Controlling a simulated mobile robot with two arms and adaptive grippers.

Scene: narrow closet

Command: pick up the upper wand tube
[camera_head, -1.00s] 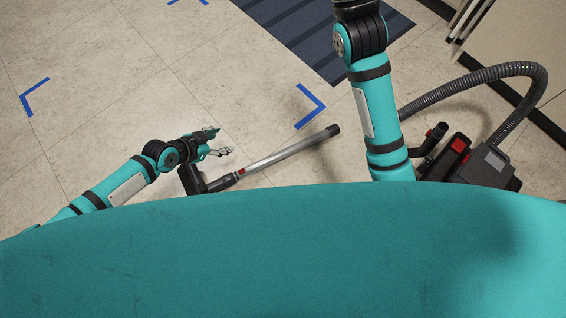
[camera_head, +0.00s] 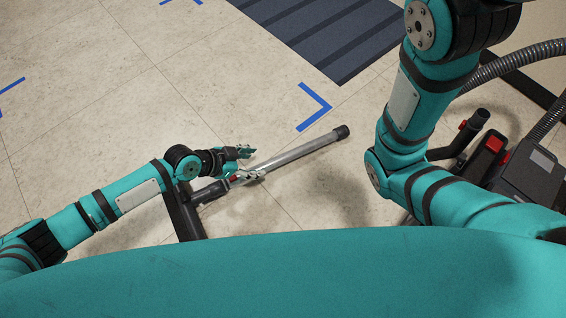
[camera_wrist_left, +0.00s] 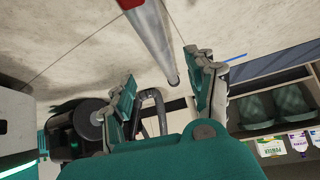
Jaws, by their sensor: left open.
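The wand tube (camera_head: 305,150) is a straight silver tube with a black end cap at upper right. Its lower left end meets a dark section with a red part and a dark bar (camera_head: 183,212). My left gripper (camera_head: 252,164) is open at the lower left part of the tube, its fingers appearing on either side of it. In the left wrist view the tube (camera_wrist_left: 152,38) runs past the gap between the open fingers (camera_wrist_left: 163,68). I cannot tell whether the fingers touch it. My right arm shows at the right, but its gripper does not.
A black and red vacuum cleaner (camera_head: 490,155) with a ribbed grey hose (camera_head: 515,58) stands at the right, behind my right arm. A dark striped mat (camera_head: 320,38) lies at the top. Blue corner marks (camera_head: 318,107) are on the tile floor. The floor at left is clear.

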